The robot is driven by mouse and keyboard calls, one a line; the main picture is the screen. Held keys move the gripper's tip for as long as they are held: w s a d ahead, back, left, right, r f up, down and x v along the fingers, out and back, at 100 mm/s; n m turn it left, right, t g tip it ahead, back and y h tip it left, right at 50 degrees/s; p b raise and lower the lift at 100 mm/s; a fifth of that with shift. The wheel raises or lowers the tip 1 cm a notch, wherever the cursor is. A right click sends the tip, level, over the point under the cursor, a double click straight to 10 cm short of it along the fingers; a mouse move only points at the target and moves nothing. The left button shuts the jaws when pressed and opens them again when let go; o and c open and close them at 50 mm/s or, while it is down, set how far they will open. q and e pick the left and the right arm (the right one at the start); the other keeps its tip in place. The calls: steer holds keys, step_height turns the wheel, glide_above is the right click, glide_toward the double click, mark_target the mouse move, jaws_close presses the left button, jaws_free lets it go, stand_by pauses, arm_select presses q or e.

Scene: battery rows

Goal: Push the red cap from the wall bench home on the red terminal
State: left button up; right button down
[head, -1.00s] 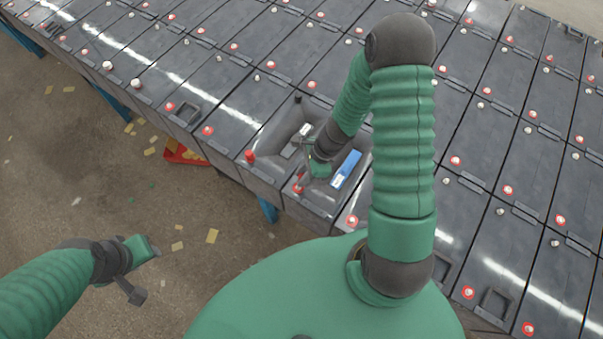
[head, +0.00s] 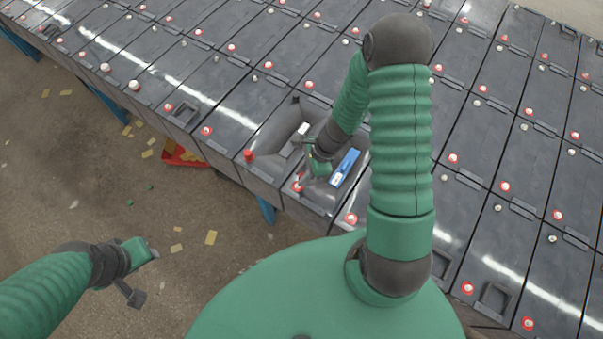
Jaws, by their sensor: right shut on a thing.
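My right gripper (head: 301,182) reaches down over the near edge of the battery rows, in front of a grey recessed tray (head: 275,131). It is shut on a small red thing, seemingly the red cap (head: 297,187), at a battery's near corner. The fingers partly hide it, so I cannot tell if it is fully seated on the terminal below. Another raised red cap (head: 249,155) stands on the battery corner to the left. My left gripper (head: 143,272) hangs over the floor, away from the batteries; its jaw opening is unclear.
A blue-and-white object (head: 345,167) and a small whitish object (head: 301,131) lie beside my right gripper. Dark batteries with red and pale terminals fill the right and back. A red bin (head: 181,157) stands on the littered floor (head: 85,180).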

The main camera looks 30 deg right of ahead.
steer(key=shift+a+r, duration=0.15)
steer(key=shift+a, duration=0.55)
steer(key=shift+d, duration=0.35)
steer(key=shift+a, duration=0.45)
steer(key=shift+a+f+b, duration=0.2)
steer(key=shift+f+b, duration=0.1)
steer(key=shift+b, duration=0.2)
steer(key=shift+f, duration=0.2)
arm_select(q)
steer(key=shift+a+f, duration=0.4)
steer(key=shift+f, duration=0.4)
arm_select(e)
steer(key=shift+d, duration=0.1)
arm_select(q)
steer(key=shift+a, duration=0.15)
steer(key=shift+f+b, duration=0.1)
steer(key=shift+b, duration=0.25)
arm_select(e)
steer(key=shift+a+f, duration=0.1)
steer(key=shift+a, duration=0.1)
